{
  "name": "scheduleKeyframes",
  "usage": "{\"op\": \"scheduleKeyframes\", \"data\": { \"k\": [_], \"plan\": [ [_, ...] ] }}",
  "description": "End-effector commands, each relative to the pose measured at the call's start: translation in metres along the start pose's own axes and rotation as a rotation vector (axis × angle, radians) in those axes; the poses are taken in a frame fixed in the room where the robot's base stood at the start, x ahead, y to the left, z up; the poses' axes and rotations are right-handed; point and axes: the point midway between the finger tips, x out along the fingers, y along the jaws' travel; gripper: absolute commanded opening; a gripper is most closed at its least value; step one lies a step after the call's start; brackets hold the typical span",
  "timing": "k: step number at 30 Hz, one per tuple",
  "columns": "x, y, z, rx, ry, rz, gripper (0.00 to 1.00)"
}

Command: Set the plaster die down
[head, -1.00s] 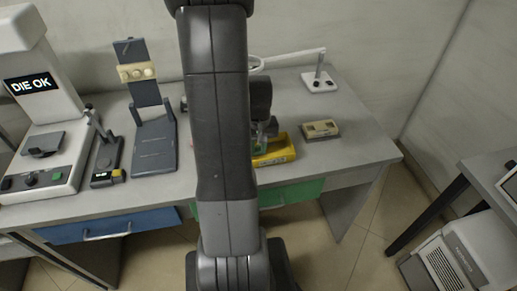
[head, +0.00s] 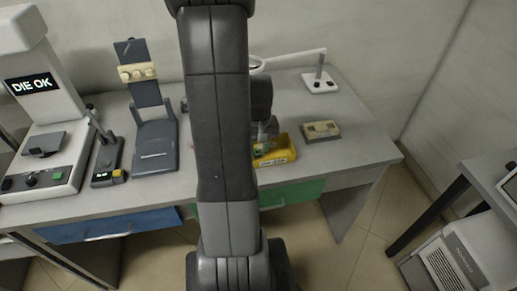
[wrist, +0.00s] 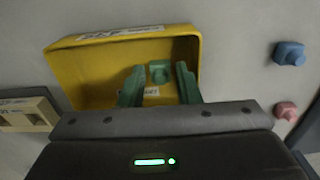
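The small green die (wrist: 159,72) stands inside the yellow tray (wrist: 85,75) in the wrist view, near the tray wall. My gripper (wrist: 160,70) reaches into the tray with its green fingers on either side of the die. A gap shows between each finger and the die, so the fingers look open and apart from it. In the head view my gripper (head: 265,140) is low in the yellow tray (head: 283,153), partly hidden by my arm. The die cannot be told apart from the green fingers there.
A blue piece (wrist: 289,53) and a pink piece (wrist: 285,110) stand on the bench outside the tray. A cream box (head: 321,130) sits right of the tray. A grey stand (head: 154,145), a "DIE OK" machine (head: 50,110) and a lamp base (head: 320,84) stand around. The bench's right end is clear.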

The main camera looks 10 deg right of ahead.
Motion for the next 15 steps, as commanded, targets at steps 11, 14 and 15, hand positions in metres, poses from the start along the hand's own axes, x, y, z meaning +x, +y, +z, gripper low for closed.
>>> {"op": "scheduleKeyframes", "data": {
  "k": [11, 14, 15],
  "plan": [
    [-0.079, 0.000, -0.001, 0.000, 0.006, 0.001, 0.30],
    [-0.094, 0.000, 0.000, 0.000, 0.005, 0.001, 0.30],
    [-0.099, 0.000, 0.000, 0.000, 0.003, 0.000, 0.30]
  ]
}}
